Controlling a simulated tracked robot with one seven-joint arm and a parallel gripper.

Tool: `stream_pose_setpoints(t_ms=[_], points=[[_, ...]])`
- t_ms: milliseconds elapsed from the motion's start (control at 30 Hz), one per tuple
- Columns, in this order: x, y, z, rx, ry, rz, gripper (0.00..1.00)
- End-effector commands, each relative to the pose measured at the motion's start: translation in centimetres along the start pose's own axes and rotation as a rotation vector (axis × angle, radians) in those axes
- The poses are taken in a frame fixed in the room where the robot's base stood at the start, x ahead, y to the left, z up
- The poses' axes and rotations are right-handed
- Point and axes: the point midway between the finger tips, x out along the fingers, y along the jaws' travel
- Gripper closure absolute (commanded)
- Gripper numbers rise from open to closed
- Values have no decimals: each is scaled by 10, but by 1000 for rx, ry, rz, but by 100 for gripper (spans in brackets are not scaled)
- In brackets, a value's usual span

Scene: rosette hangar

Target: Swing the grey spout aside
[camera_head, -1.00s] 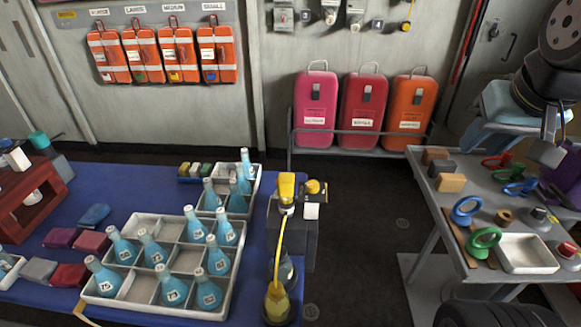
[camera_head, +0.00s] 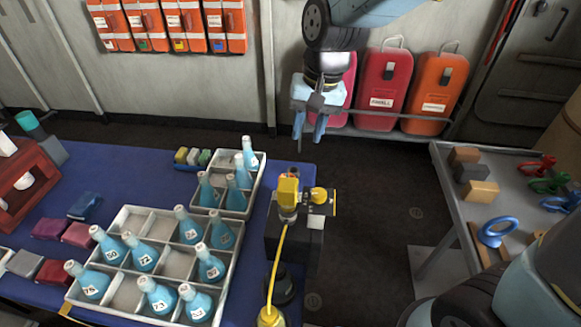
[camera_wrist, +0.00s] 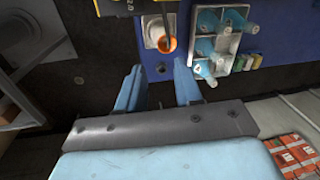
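A yellow-headed dispenser (camera_head: 288,190) with a yellow knob (camera_head: 320,195) stands on a dark grey block at the right edge of the blue table. A yellow hose runs from it toward the front. I cannot clearly make out the grey spout; in the wrist view a dark, thin part (camera_wrist: 168,22) reaches over an orange ring (camera_wrist: 167,45) on a pale square plate. My gripper (camera_head: 310,130) hangs pointing down, above and behind the dispenser. In the wrist view its blue fingers (camera_wrist: 158,68) are apart with nothing between them.
Crates with blue bottles (camera_head: 155,225) stand left of the dispenser, and a smaller bottle crate (camera_head: 258,165) stands behind them. A grey cart (camera_head: 450,180) with blocks and ring-handled tools stands at the right. Pink, red and orange cases (camera_head: 437,88) line the wall. Dark floor lies between table and cart.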

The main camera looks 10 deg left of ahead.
Motion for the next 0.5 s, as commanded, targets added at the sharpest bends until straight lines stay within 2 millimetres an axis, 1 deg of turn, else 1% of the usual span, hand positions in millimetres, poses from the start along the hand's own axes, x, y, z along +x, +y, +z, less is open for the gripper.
stream_pose_setpoints(t_ms=[33, 100, 267, 333, 467, 500], points=[[6, -7, 2, -6, -12, 0, 65], [10, -12, 3, -7, -20, 0, 65], [19, -18, 5, -12, -30, 0, 65], [26, -19, 6, -14, -31, 0, 65], [45, -20, 7, -16, -32, 0, 65], [52, -20, 8, -17, -33, 1, 65]])
